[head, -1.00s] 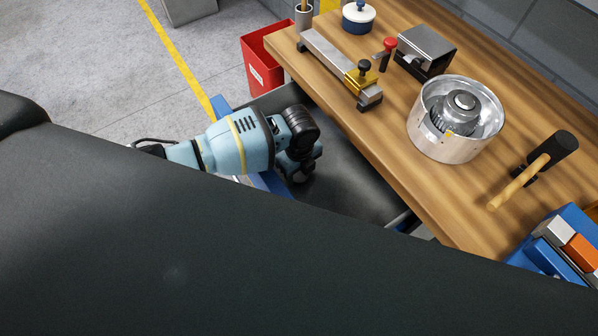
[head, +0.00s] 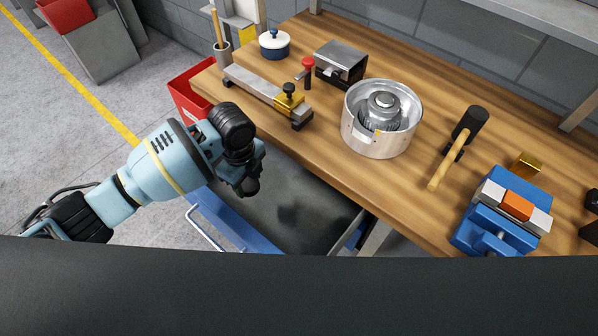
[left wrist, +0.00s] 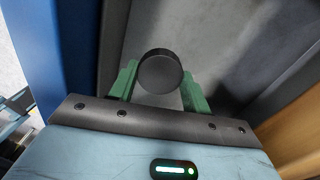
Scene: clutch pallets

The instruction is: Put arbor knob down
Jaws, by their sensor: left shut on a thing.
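My left gripper (head: 249,184) hangs over an open drawer (head: 325,190) below the workbench, pointing down. In the left wrist view its green fingers (left wrist: 160,84) are shut on a dark round knob, the arbor knob (left wrist: 161,70), seen end-on. In the head view I cannot make the knob out clearly against the black wrist. The drawer has a dark, bare-looking floor and a blue front (head: 236,226). My right gripper is not in view.
The wooden bench (head: 400,190) holds a metal housing (head: 372,141), a mallet (head: 452,149), a blue vise (head: 492,228), a brass-ended fixture (head: 255,88) and a grey block (head: 340,64). A red bin (head: 190,92) stands beyond the drawer. The bench's front edge is close to my gripper.

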